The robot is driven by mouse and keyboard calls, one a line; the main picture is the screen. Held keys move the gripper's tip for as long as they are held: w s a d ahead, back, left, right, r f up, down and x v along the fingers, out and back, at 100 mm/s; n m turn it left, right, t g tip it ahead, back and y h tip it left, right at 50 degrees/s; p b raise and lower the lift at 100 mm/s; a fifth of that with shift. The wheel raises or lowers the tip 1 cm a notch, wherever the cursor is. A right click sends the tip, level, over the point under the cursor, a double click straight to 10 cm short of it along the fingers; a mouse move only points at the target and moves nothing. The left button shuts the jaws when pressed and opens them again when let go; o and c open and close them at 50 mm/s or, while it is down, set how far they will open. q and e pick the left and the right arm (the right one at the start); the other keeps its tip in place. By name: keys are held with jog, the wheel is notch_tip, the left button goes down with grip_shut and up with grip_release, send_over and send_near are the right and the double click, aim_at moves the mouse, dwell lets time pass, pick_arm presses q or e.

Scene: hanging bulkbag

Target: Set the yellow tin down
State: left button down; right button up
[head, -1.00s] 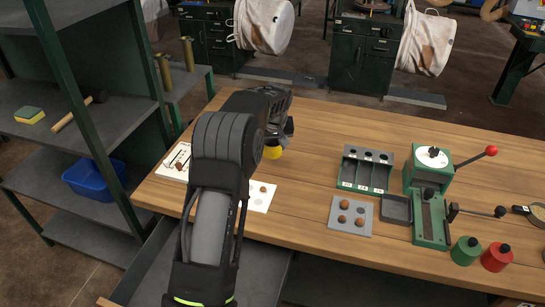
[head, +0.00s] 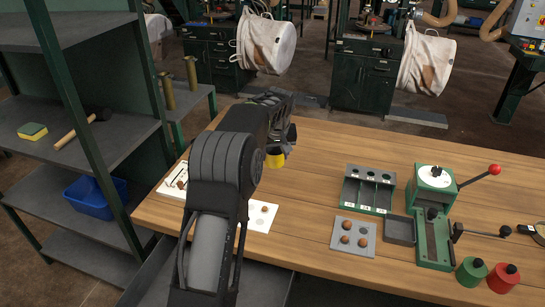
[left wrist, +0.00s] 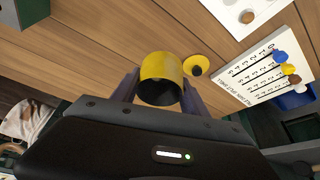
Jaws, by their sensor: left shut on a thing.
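The yellow tin (head: 275,161) shows below my left gripper (head: 279,150) in the head view, over the left part of the wooden bench. In the left wrist view the tin (left wrist: 160,70) sits between the two dark fingers of my left gripper (left wrist: 160,96), which is shut on it. Its dark open mouth faces the wrist camera. A yellow lid with a black knob (left wrist: 196,66) shows beside the tin in that view. I cannot tell how far the tin's base is from the bench. My right gripper is not in view.
A white card with printed rows and coloured knobs (left wrist: 270,72) is near the lid. Bare wood lies right of the gripper.

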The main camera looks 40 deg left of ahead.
pick_arm(q)
jog(key=s+d+f+m+h, duration=0.1)
jog(key=s+d, duration=0.3)
jog(key=d, duration=0.5)
jog(key=s+d+f+m+t+h, duration=0.1)
jog(key=s+d+m, duration=0.3)
jog(key=d, duration=0.6)
jog(key=s+d+f+m+h, duration=0.1)
jog(key=s+d+m, duration=0.2)
jog(key=d, duration=0.7)
jog(key=shift+s+d, duration=0.15)
jog(key=shift+s, duration=0.35)
